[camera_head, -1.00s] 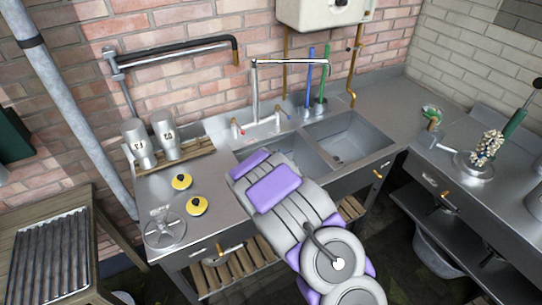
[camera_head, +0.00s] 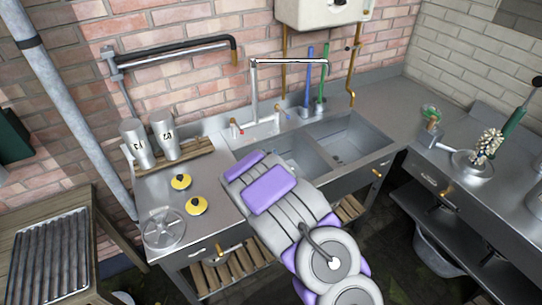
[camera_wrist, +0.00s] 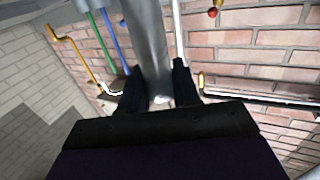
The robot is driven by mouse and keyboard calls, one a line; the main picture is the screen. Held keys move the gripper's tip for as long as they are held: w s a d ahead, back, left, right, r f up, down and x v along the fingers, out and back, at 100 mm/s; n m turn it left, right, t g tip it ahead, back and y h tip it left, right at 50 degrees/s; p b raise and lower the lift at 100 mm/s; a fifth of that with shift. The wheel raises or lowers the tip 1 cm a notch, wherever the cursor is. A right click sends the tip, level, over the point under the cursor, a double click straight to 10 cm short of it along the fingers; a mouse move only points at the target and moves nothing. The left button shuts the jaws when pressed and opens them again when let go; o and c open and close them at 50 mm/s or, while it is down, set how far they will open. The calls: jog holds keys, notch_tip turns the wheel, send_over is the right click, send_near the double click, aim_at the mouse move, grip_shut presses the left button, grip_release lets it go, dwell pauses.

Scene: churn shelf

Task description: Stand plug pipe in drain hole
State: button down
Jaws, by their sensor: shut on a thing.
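In the wrist view my gripper (camera_wrist: 160,92) has its two dark fingers shut on a grey metal pipe (camera_wrist: 147,38). In the head view my arm covers the gripper and the pipe, in front of the double sink (camera_head: 352,143). The right basin is open to view, with a small dark drain hole (camera_head: 337,160) in its floor. The left basin (camera_head: 290,150) is partly hidden by my arm, and no drain shows in it.
A tall tap (camera_head: 254,85) stands behind the basins, with blue (camera_head: 308,75) and green (camera_head: 322,75) brushes or rods to its right.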

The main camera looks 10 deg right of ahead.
jog(key=shift+a+f, duration=0.3)
jog(key=shift+f, duration=0.2)
jog(key=shift+a+f, duration=0.25)
jog(key=shift+f, duration=0.2)
jog(key=c, duration=1.2)
grip_release()
jog(key=o, duration=0.5)
jog(key=shift+d, duration=0.3)
jog(key=shift+c, duration=0.2)
jog(key=shift+s+a, duration=0.1)
jog(key=shift+s, duration=0.05)
